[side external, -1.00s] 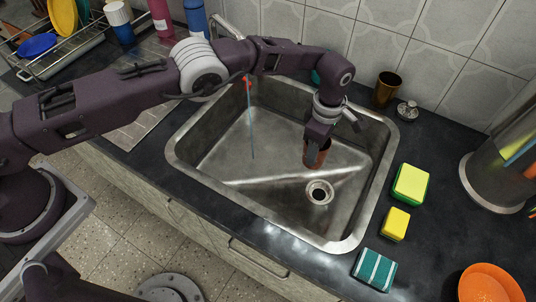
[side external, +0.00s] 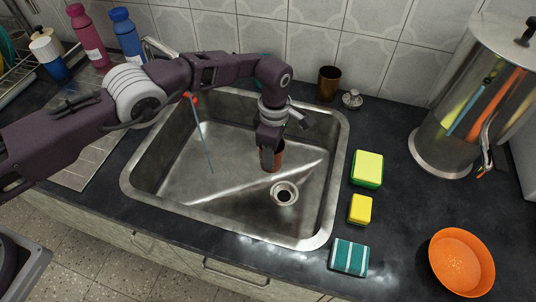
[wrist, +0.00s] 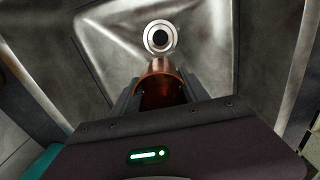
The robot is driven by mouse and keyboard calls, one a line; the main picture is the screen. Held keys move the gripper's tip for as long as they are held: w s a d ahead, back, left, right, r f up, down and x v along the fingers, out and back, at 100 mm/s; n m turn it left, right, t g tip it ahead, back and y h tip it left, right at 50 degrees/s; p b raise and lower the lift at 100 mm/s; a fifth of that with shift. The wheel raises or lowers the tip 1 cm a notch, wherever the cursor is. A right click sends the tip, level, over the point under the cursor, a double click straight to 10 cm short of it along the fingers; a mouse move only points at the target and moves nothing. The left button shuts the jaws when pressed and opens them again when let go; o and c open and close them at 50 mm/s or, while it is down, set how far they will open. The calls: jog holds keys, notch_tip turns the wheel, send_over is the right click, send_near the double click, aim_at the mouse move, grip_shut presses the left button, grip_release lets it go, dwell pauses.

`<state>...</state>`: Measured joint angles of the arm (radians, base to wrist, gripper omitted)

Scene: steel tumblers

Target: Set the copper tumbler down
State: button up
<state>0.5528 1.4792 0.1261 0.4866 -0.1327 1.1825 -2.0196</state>
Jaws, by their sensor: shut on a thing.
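The copper tumbler (side external: 277,156) is in my gripper (side external: 270,148), inside the steel sink (side external: 225,200). It is behind the drain in the side external view, with its upper part partly hidden by the fingers. In the wrist view the tumbler (wrist: 159,68) sits between the two fingers of my gripper (wrist: 158,86), its open mouth towards the camera, with the drain (wrist: 160,37) beyond it. I cannot tell whether its base touches the sink floor.
A dark brass-coloured tumbler (side external: 329,83) and a small metal stopper (side external: 352,99) stand behind the sink. Sponges (side external: 367,168) and an orange bowl (side external: 461,263) lie on the right counter. A thin blue stick with a red end (side external: 203,135) shows at the sink's left.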

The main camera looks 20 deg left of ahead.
jog(key=s+a+r+m, duration=0.3)
jog(key=a+r+m, duration=0.3)
jog(key=r, duration=0.1)
jog(key=s+a+r+m, duration=0.3)
jog(key=a+r+m, duration=0.2)
jog(key=a+r, duration=0.25)
jog(key=s+a+r+m, duration=0.1)
jog(key=a+r+m, duration=0.2)
jog(key=a, duration=0.6)
jog(key=s+a+r+m, duration=0.2)
jog(key=a+r, duration=0.1)
jog(key=a, duration=0.5)
jog(key=s+a+f+n, duration=0.3)
jog(key=a+n, duration=0.6)
jog(key=n, duration=0.8)
jog(key=s+a+f+n, duration=0.3)
jog(key=a+n, duration=0.5)
jog(key=n, duration=0.8)
jog(key=shift+n, duration=0.7)
jog(key=f, duration=0.6)
jog(key=s+f, duration=0.1)
jog(key=f, duration=0.2)
jog(key=shift+a+f, duration=0.15)
jog(key=shift+a, duration=0.1)
jog(key=shift+f, duration=0.1)
